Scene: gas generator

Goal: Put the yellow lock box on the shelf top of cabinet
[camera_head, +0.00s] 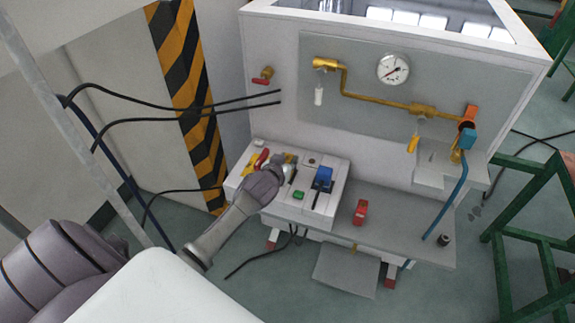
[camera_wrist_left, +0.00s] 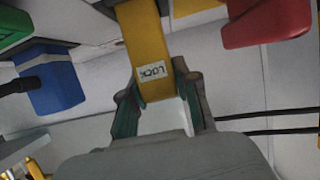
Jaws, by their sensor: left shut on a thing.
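The yellow lock box (camera_wrist_left: 145,40), with a white "LOCK" label, is between the teal-padded fingers of my left gripper (camera_wrist_left: 160,105) in the left wrist view. The gripper is shut on its labelled end, and its far end runs out of the frame. In the head view my left gripper (camera_head: 277,168) is over the light box with coloured parts, and its hand hides most of the lock box. The white cabinet (camera_head: 262,60) stands behind, with a glazed top (camera_head: 400,12) and a grey lower ledge (camera_head: 395,225) in front. My right gripper is not in view.
A blue part (camera_head: 323,178) and a green part (camera_head: 298,195) sit right of the gripper, a red part (camera_head: 262,157) to its left. A red block (camera_head: 360,212) is on the ledge. Black cables (camera_head: 180,108) run at left. A green frame (camera_head: 520,175) stands at right.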

